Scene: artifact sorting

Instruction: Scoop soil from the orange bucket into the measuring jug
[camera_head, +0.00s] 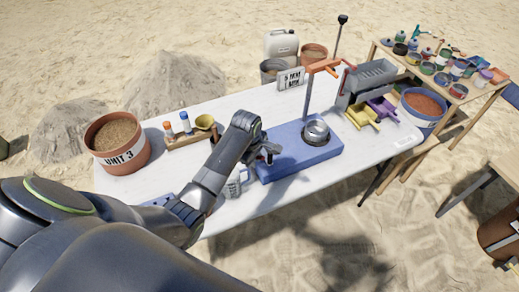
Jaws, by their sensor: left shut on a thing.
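An orange-brown bucket (117,159) marked "UNIT 3" stands at the left end of the white table, filled with brown soil (114,131). A whitish measuring jug (232,187) stands near the table's front edge, partly hidden by my left arm. My left gripper (268,153) is right of the jug, over the left part of the blue base. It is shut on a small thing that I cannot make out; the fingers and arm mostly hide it. My right gripper is not in view.
A blue base (322,158) bears a metal bowl (315,132) and an orange-topped stand. A wooden rack (182,137) holds bottles and a yellow cup. A grey sieve box (370,80), scoops (361,115) and a blue tub (420,112) are at the right. The front right tabletop is clear.

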